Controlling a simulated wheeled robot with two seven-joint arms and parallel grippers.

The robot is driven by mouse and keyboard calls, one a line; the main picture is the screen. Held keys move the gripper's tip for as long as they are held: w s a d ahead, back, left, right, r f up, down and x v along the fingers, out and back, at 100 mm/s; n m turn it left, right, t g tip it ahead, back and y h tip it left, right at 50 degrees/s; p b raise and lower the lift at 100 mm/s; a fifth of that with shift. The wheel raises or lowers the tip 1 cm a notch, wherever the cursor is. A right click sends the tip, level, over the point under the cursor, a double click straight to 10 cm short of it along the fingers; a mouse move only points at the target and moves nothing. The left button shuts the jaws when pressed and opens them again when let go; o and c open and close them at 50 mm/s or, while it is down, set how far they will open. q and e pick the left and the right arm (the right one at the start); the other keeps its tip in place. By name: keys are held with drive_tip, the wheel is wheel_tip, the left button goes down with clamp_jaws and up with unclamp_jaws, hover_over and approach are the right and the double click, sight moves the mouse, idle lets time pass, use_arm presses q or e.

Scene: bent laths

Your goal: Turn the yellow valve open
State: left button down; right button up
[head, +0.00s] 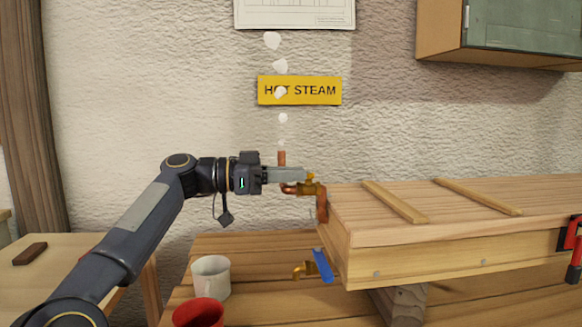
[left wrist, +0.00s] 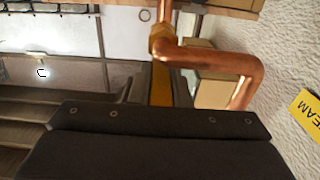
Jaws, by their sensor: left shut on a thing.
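The yellow valve (head: 311,177) sits on copper pipework at the left end of a long wooden box, in the head view. My left gripper (head: 300,175) reaches it from the left and is shut on its yellow lever. In the left wrist view the lever (left wrist: 160,84) is a yellow strip running down behind the dark edge of my gripper, below a brass fitting (left wrist: 160,40). The copper pipe (left wrist: 215,62) bends to the right there. My fingers hide part of the valve in the head view. My right gripper is not in view.
White puffs (head: 280,67) rise from an upright copper pipe end (head: 282,158) in front of a HOT STEAM sign (head: 318,91). The wooden box (head: 420,255) fills the right. A blue-handled tap (head: 323,266) is below its left end. A white cup (head: 211,276) and red cup (head: 199,313) stand nearby.

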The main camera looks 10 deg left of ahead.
use_arm(q)
drive_tip(key=shift+f, duration=0.1)
drive_tip(key=c, duration=1.4)
unclamp_jaws()
drive_tip(key=shift+a, duration=0.1)
drive_tip(key=shift+o, duration=0.2)
drive_tip(key=v, duration=0.8)
drive_tip(key=shift+p, duration=0.35)
